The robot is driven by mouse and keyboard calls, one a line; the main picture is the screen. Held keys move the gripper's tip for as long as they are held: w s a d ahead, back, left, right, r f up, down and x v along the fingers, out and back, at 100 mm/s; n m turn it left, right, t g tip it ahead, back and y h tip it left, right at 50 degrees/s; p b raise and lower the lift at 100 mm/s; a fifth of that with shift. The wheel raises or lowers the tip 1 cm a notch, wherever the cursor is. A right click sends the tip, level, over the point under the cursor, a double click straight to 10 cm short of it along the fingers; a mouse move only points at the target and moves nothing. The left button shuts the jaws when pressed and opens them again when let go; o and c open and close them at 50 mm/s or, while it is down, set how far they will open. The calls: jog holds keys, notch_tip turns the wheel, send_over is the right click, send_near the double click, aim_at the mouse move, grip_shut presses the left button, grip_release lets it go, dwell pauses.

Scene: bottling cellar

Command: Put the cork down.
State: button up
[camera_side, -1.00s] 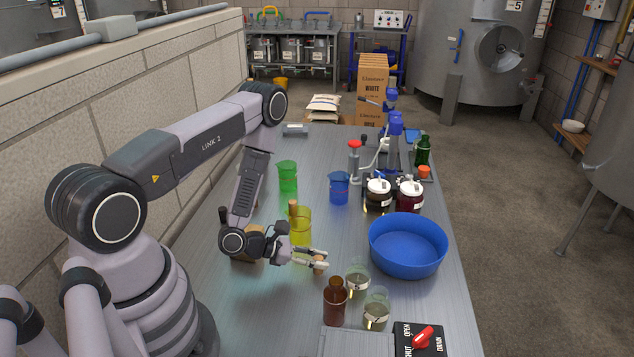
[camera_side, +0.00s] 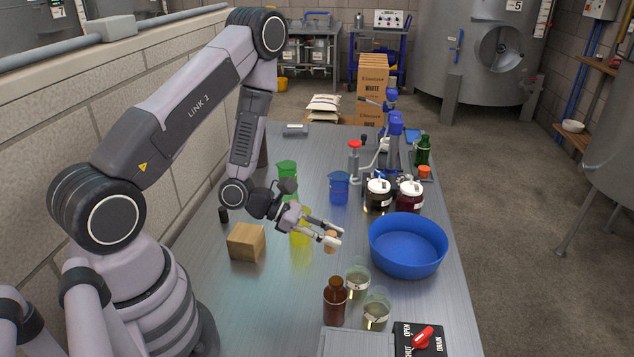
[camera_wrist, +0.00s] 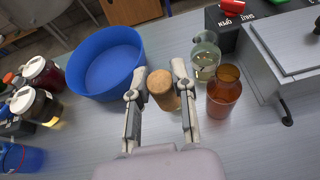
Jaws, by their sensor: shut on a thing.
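The cork (camera_side: 330,238) is a small tan cylinder between the fingertips of my gripper (camera_side: 334,239). In the wrist view the cork (camera_wrist: 161,84) sits between the two fingers of my gripper (camera_wrist: 160,80), its top face towards the camera. My gripper is shut on it. In the side view it is held above the grey table (camera_side: 290,290), just left of the blue tub (camera_side: 408,262). The fingers hide part of the cork's sides. The gap beneath the cork is hard to judge.
A glass jar (camera_side: 357,280), another (camera_side: 376,310) and a brown bottle (camera_side: 335,303) stand in front. A wooden block (camera_side: 246,243) stands left, and a yellow beaker (camera_side: 299,236) is partly behind my gripper. Bare table lies between block and bottle.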

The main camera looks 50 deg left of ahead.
jog(key=s+d+r+m+g+h, duration=0.3)
jog(key=s+d+m+g, duration=0.5)
jog(key=s+a+m+g+y, duration=0.3)
jog(key=s+m+g+y, duration=0.25)
jog(key=m+g, duration=0.2)
jog(key=s+a+m+g+y, duration=0.45)
jog(key=s+m+g, duration=0.25)
jog(key=m, duration=0.2)
jog(key=w+a+f+m+t+y, duration=0.1)
jog(key=w+a+f+m+y, duration=0.15)
jog(key=a+m+y, duration=0.55)
jog(key=m+t+y, duration=0.7)
jog(key=m+t, duration=1.1)
jog(key=t, duration=0.1)
send_over(403, 222)
jog(key=s+d, duration=0.2)
jog(key=d, duration=0.1)
jog(key=f, duration=0.7)
jog(key=shift+s+a+f, duration=0.15)
jog(key=shift+a+f, duration=0.05)
jog(key=shift+f, duration=0.2)
jog(key=shift+w+f, duration=0.35)
jog(key=shift+f, duration=1.55)
